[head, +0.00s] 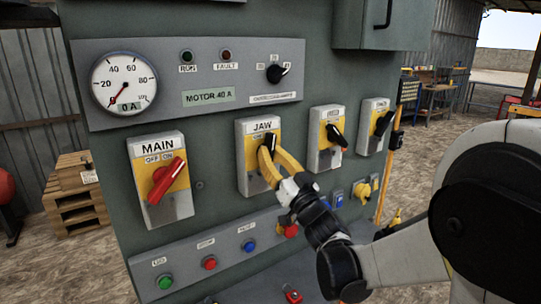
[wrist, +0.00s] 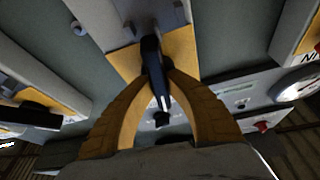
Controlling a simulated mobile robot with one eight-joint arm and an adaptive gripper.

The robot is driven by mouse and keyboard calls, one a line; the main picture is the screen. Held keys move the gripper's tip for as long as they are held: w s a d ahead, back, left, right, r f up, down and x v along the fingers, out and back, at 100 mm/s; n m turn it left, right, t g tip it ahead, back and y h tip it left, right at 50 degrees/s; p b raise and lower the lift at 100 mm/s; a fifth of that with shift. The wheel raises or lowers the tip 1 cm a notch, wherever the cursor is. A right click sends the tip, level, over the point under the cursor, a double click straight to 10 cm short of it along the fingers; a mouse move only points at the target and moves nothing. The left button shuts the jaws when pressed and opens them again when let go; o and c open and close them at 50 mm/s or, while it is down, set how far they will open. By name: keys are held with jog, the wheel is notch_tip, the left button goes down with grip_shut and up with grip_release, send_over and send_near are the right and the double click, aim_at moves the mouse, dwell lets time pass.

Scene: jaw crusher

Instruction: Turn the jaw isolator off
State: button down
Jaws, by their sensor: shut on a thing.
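The jaw isolator (head: 258,186) is a grey box with a yellow plate and a label reading JAW, in the middle of the panel in the head view. Its black handle (wrist: 151,62) stands between the fingers in the wrist view. My gripper (head: 268,157) is shut on this handle, with one orange finger on each side. In the wrist view the gripper (wrist: 157,88) reaches up to the handle over the yellow plate (wrist: 180,52). The fingers hide much of the handle and the ON/OFF marks in the head view, so its exact setting cannot be read.
The MAIN isolator (head: 161,181) with a red handle is to the left. Two more black-handled isolators (head: 327,140) (head: 376,127) are to the right. Push buttons (head: 209,263) line the strip below. The gauge (head: 124,83) reads about 0 A.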

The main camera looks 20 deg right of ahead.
jog(key=n+y, duration=0.2)
jog(key=n, duration=0.2)
jog(key=n+g+y, duration=0.1)
jog(key=n+y, duration=0.1)
jog(key=n, duration=0.2)
jog(key=shift+r+g+p, duration=0.1)
jog(key=shift+g+p, duration=0.2)
jog(key=shift+p, duration=0.05)
jog(key=n+g+y, duration=0.1)
jog(key=n, duration=0.2)
jog(key=n+g+y+p, duration=0.1)
jog(key=n, duration=0.3)
jog(key=shift+a, duration=0.2)
jog(key=shift+n+g+p, duration=0.3)
jog(key=c, duration=1.3)
grip_release()
jog(key=shift+c, duration=0.2)
jog(key=shift+s, duration=0.1)
jog(key=v, duration=1.2)
